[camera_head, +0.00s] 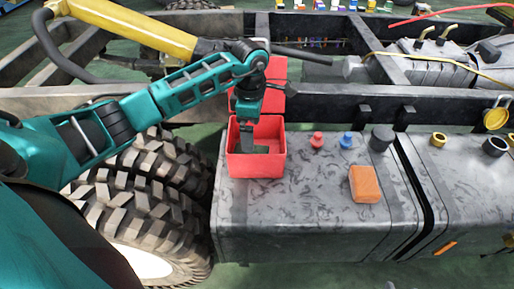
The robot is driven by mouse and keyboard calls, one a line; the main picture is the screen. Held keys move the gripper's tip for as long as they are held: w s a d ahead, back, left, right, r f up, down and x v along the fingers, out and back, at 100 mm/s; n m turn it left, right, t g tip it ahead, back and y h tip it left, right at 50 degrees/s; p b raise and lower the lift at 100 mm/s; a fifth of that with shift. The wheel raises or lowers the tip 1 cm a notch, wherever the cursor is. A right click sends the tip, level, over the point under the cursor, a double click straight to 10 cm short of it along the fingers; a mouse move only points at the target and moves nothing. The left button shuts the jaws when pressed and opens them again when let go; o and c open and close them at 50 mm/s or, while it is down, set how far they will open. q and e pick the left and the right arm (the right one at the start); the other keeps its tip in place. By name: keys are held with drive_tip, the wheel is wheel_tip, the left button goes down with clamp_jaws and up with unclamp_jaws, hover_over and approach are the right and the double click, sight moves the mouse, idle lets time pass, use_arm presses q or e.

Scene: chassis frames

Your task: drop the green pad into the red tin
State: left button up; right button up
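A red open-topped tin (257,167) sits on the left end of a grey tank. My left gripper (247,148) points down into its mouth, with its dark fingertips below the rim. A small grey-green patch shows beside the fingers inside the tin; I cannot tell whether it is the green pad or part of the gripper. No green pad is clearly visible elsewhere. The gap between the fingers cannot be made out. My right gripper is not in view.
A second red box (275,101) lies behind the tin, partly hidden by my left arm. An orange block (364,185), a red knob (316,140), a blue knob (346,140) and a black cap (381,138) are on the tank (300,215). A large tyre (140,190) stands left.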

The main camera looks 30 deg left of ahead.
use_arm(q)
wheel_tip(320, 180, up, 13)
drive_tip(key=p, duration=0.1)
drive_tip(key=shift+f+p, duration=0.15)
drive_tip(key=shift+p, duration=0.25)
